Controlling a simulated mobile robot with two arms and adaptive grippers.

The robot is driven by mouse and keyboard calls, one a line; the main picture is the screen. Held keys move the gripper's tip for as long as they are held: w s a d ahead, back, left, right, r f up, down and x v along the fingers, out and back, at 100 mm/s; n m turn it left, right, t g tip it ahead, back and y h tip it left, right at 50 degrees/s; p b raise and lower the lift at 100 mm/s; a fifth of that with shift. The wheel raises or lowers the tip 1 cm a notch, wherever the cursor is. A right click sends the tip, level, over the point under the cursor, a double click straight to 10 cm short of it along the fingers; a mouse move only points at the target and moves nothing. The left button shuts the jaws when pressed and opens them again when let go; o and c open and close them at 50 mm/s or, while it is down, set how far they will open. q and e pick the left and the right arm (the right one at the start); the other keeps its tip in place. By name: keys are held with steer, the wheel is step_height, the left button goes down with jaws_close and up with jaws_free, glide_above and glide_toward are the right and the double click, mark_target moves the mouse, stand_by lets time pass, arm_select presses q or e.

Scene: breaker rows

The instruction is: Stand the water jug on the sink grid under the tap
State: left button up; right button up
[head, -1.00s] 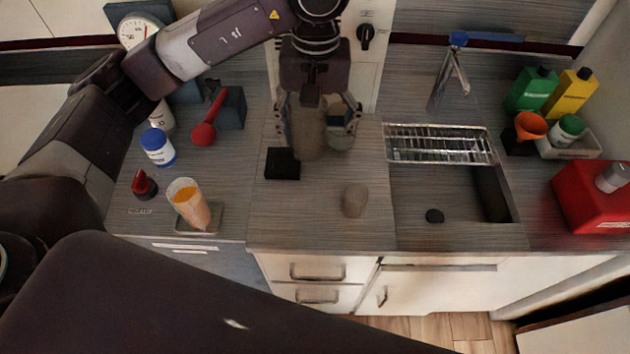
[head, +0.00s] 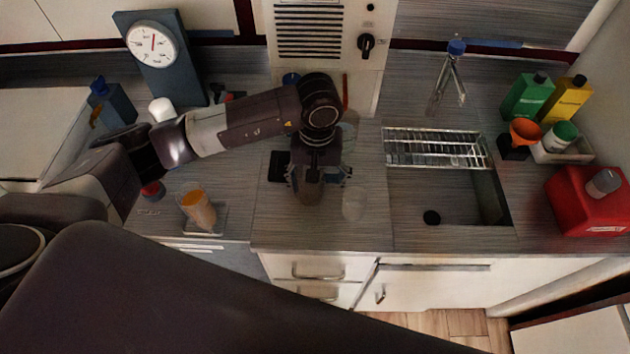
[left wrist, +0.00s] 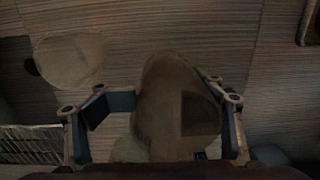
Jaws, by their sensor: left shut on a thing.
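A brownish see-through vessel (head: 308,192), seemingly the water jug, is between the fingers of my left gripper (head: 318,176) over the counter left of the sink. My left gripper is shut on it; the arm and wrist cover much of it. It also shows between the fingers in the left wrist view (left wrist: 165,100). I cannot tell whether its base touches the counter. My right gripper is not in view.
A clear vessel (head: 354,204) stands just right of the gripper; another pale one (head: 348,136) is behind. A black square (head: 279,166) lies left. An orange-filled cup (head: 198,210) stands on a tray farther left. Bottles (head: 527,96) and a red container (head: 585,202) are right of the sink.

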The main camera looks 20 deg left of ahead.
arm_select(q)
steer(key=shift+f, duration=0.1)
steer(key=o, duration=1.1)
